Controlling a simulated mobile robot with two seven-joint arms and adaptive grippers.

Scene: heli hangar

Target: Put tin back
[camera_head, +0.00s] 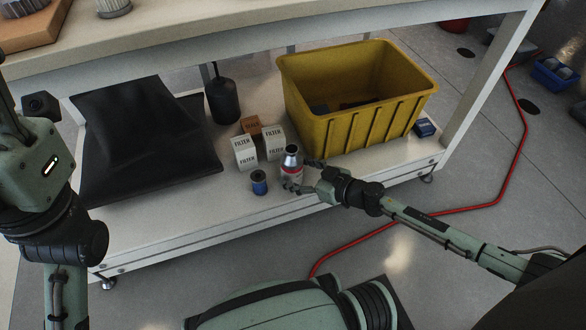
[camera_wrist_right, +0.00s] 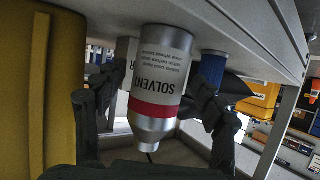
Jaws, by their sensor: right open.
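The tin is a silver bottle-shaped can with a white label reading SOLVENT and a red band. In the head view the tin (camera_head: 291,165) stands upright on the lower shelf (camera_head: 200,222) near its front edge. My right gripper (camera_head: 299,176) reaches in from the right with its fingers open around the tin. In the right wrist view, which is upside down, the tin (camera_wrist_right: 161,80) sits between the two spread fingers of the gripper (camera_wrist_right: 150,115). Whether either finger touches it cannot be told. Only part of my left arm shows at the left; its fingers are not visible.
A yellow bin (camera_head: 365,125) stands right behind the tin. White filter boxes (camera_head: 245,153), an orange-brown box (camera_head: 251,126), a small blue can (camera_head: 259,183) and a dark bottle (camera_head: 222,98) stand left of it. A black bag (camera_head: 140,140) covers the left shelf. A tabletop overhangs above.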

